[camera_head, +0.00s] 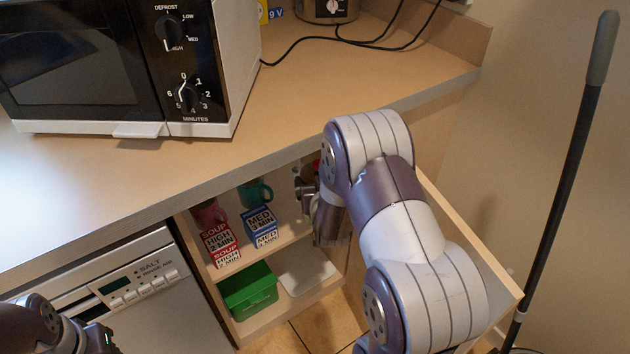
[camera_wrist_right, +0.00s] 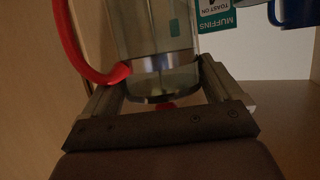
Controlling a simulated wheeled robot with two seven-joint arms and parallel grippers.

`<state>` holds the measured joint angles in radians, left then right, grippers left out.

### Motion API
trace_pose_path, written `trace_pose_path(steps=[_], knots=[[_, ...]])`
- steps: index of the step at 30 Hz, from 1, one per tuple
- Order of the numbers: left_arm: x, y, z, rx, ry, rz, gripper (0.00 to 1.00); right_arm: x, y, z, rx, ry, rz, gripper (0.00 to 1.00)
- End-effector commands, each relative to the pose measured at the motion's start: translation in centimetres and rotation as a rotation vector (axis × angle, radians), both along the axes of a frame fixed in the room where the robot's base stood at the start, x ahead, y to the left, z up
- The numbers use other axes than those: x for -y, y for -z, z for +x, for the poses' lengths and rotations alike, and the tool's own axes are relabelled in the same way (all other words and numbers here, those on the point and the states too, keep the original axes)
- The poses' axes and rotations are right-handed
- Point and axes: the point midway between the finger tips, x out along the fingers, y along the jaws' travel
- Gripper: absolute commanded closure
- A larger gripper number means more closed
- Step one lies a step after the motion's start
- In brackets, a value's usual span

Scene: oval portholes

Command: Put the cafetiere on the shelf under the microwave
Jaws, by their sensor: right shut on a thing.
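The cafetiere (camera_wrist_right: 160,75) is a glass cylinder with a metal band and a curved red handle (camera_wrist_right: 72,45). My right gripper (camera_wrist_right: 168,92) is shut on it, with one finger on each side of the glass. In the head view my right gripper (camera_head: 308,190) is at the right side of the open cabinet, by the upper shelf (camera_head: 275,243). My arm hides most of the cafetiere there; only a small red part shows. I cannot tell whether it touches the shelf. The microwave (camera_head: 120,60) stands on the counter above. My left arm shows at the lower left, its fingertips out of frame.
Below are a green box (camera_head: 248,290) and a white flat item (camera_head: 306,275). An open door (camera_head: 470,245) stands right of my arm.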

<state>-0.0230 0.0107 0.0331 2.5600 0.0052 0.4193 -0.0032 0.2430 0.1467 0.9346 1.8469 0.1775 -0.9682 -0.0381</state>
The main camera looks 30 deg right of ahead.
Motion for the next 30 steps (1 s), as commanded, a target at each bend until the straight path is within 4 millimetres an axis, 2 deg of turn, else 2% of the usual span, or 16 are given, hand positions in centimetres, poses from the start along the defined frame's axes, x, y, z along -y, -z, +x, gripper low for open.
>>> trace_pose_path(steps=[1, 3, 6, 9, 11, 17, 27, 28, 29, 30], knots=[[0.0, 0.6, 0.0, 0.0, 0.0, 0.0, 0.62, 0.7, 0.2, 1.6, 0.006, 0.002, -0.003, 0.93], [0.0, 0.9, 0.0, 0.0, 0.0, 0.0, 0.62, 1.6, 0.2, 3.6, 0.006, 0.001, -0.002, 0.93], [0.0, 1.1, 0.0, 0.0, 0.0, 0.0, 0.62, 2.4, 0.1, 5.7, 0.006, 0.0, -0.001, 0.93], [0.0, 1.2, 0.0, 0.0, 0.0, 0.0, 0.62, 2.9, 0.0, 6.8, 0.004, 0.0, -0.002, 0.93], [0.0, 1.4, 0.0, 0.0, 0.0, 0.0, 0.62, 3.0, 0.3, 7.1, 0.001, 0.0, -0.001, 0.93], [0.0, 2.7, 0.0, 0.0, 0.0, 0.0, 0.62, 3.0, 3.5, 7.1, 0.001, -0.001, 0.0, 0.93], [0.0, 2.8, 0.0, 0.0, 0.0, 0.0, 0.62, 2.9, 3.8, 7.1, 0.003, -0.001, -0.001, 0.93], [0.0, 2.8, 0.0, 0.0, 0.0, 0.0, 0.62, 2.9, 4.0, 7.0, 0.0, -0.001, 0.0, 0.05], [0.0, 2.7, 0.0, 0.0, 0.0, 0.0, 0.62, 2.9, 3.9, 7.0, 0.0, -0.001, 0.0, 0.0], [0.0, 2.7, 0.0, 0.0, 0.0, 0.0, 0.62, 2.9, 3.9, 7.0, 0.0, -0.001, 0.0, 0.0]])
